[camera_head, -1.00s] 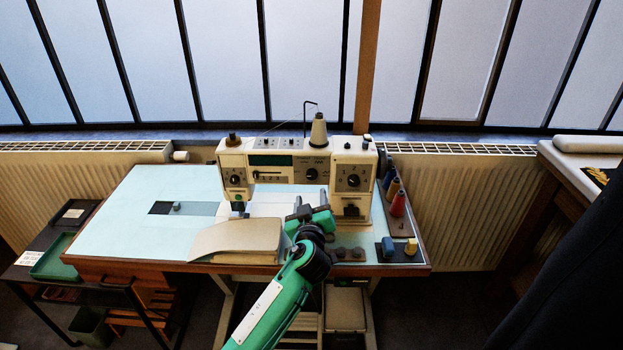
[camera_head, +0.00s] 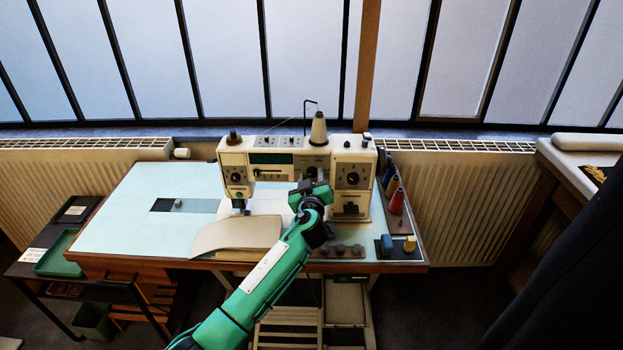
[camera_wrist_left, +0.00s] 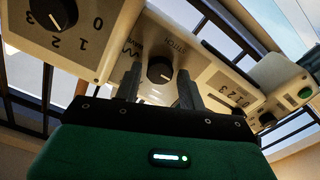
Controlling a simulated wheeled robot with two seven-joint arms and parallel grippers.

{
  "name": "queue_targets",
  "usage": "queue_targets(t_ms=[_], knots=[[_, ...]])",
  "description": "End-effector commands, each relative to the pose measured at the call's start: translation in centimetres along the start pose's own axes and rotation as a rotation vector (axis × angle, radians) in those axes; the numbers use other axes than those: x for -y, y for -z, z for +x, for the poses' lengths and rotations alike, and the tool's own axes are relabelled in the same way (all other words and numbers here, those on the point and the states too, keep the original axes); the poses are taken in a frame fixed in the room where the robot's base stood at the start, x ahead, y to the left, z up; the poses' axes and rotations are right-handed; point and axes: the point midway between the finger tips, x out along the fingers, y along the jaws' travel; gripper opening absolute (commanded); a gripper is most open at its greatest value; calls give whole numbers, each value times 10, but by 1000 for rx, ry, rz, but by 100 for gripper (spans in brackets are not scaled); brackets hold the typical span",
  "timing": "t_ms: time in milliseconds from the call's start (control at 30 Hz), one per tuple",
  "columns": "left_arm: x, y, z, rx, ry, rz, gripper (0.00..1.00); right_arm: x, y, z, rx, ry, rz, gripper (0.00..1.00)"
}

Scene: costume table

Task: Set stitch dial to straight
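The cream sewing machine (camera_head: 265,175) stands at the back of the table. The stitch dial (camera_wrist_left: 160,70), a black knob with a pale pointer line, shows in the left wrist view, with lettering and a zigzag mark beside it. My left gripper (camera_wrist_left: 159,88) is open, its two fingers apart on either side of the dial in that view. I cannot tell if they touch it. In the head view my left gripper (camera_head: 309,186) is in front of the machine's middle and covers the dial. The dial's exact setting is hard to read. My right gripper is out of view.
A numbered dial (camera_wrist_left: 53,12) is at the upper left of the wrist view; in the head view another dial (camera_head: 352,178) is right of the gripper. Cream cloth (camera_head: 236,235) lies in front. Thread cones (camera_head: 396,200) stand right. The table's left side is mostly clear.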

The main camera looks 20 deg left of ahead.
Motion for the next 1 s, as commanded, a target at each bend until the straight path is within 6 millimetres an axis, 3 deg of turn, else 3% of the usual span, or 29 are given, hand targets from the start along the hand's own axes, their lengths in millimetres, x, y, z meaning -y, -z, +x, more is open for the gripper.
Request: queue_targets(t_ms=[33, 167, 567, 1000], knots=[[0, 0, 0, 0, 0, 0, 30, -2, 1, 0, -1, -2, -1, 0], [0, 0, 0, 0, 0, 0, 5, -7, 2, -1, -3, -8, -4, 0], [0, -2, 0, 0, 0, 67, 5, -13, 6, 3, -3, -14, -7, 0], [0, -2, -1, 1, 0, 419, 5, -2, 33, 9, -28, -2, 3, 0]])
